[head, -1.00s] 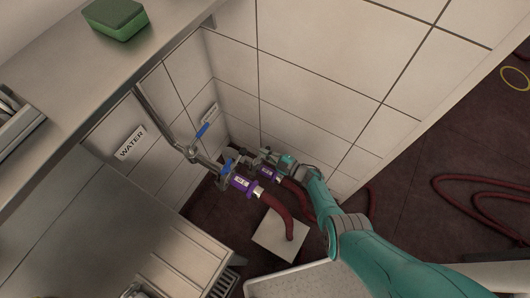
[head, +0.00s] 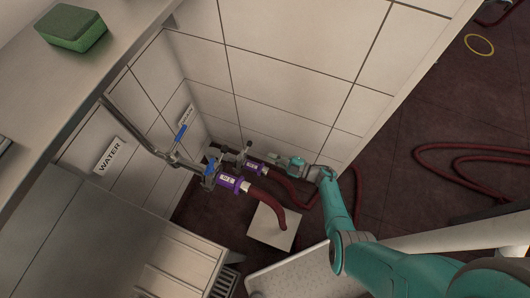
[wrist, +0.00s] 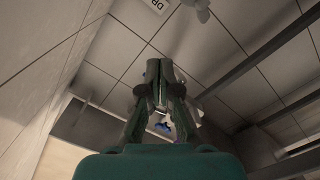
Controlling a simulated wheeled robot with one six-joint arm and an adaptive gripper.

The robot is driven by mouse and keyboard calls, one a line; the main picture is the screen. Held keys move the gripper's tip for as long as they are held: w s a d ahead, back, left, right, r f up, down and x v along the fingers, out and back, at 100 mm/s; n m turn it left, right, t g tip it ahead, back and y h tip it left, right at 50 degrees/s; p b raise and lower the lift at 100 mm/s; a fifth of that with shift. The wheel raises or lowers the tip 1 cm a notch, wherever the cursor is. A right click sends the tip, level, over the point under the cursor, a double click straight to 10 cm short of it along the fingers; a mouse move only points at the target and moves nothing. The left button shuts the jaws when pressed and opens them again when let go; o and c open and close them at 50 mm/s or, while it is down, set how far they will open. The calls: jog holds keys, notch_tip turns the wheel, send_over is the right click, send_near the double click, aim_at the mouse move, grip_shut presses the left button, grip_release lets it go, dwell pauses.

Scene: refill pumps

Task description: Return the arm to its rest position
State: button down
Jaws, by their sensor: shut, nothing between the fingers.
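My teal arm (head: 342,215) reaches in from the lower right of the head view. My gripper (head: 279,160) is at its end, pointing left near the tiled wall. It is shut and empty, a little right of the rear purple hose coupling (head: 255,167); whether it touches anything there is hard to tell. In the wrist view, the fingers of my gripper (wrist: 159,66) are together with nothing held. A front purple coupling (head: 233,184) joins a dark red hose (head: 268,201). Blue valve handles (head: 182,132) stand on the pipes.
A steel counter (head: 100,62) with a green sponge (head: 71,27) is at upper left. A WATER sign (head: 109,156) is on the wall. A pale square plate (head: 273,229) lies on the floor. A red hose (head: 430,152) loops over open floor at right. A light tray (head: 300,276) is below my arm.

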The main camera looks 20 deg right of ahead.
jog(key=shift+s+d, duration=0.1)
jog(key=shift+s, duration=0.1)
jog(key=s+a+r+m+t+h, duration=0.25)
jog(key=s+r+m+h, duration=0.2)
jog(key=s, duration=0.45)
jog(key=s+a+r+m+t+h, duration=0.2)
jog(key=s+r+m+t+h, duration=0.15)
jog(key=s+r, duration=0.4)
jog(key=s+d+r+m+g+h, duration=0.1)
jog(key=s+r+m, duration=0.3)
jog(key=s+r, duration=0.5)
jog(key=s+d+r+m+g+h, duration=0.1)
jog(key=s+r+m+g+h, duration=0.2)
jog(key=s+r, duration=0.7)
notch_tip(320, 180, up, 4)
jog(key=shift+d+r+m, duration=0.2)
jog(key=shift+d+m, duration=0.15)
jog(key=shift+m, duration=0.65)
